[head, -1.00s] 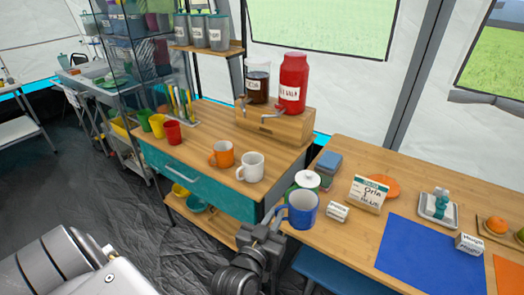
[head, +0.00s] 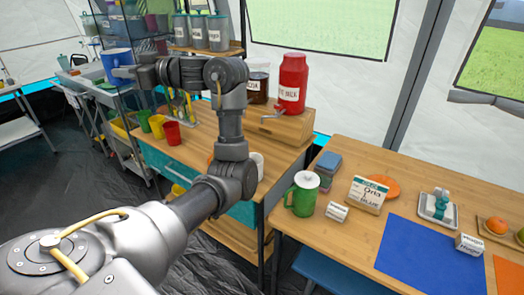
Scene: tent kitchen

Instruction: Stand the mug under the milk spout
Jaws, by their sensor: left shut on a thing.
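The blue mug (head: 117,63) is held up in the air at the upper left of the head view, in front of the shelf rack. My left gripper (head: 132,72) is shut on it, well to the left of the dispenser. The red milk jar (head: 292,84) stands on a wooden stand (head: 290,124) on the drawer counter. Its spout (head: 268,116) points to the front left. A dark jar (head: 258,84) stands beside it, its spout hidden behind my arm. A card (head: 368,193) reads "Orla" and "BLUE". My right gripper is out of view.
A white mug (head: 259,160) and an orange mug (head: 210,158) are mostly hidden by my arm. Red (head: 172,133), yellow (head: 157,125) and green (head: 143,120) cups stand on the counter's left. A green lidded jug (head: 304,196) stands on the right table.

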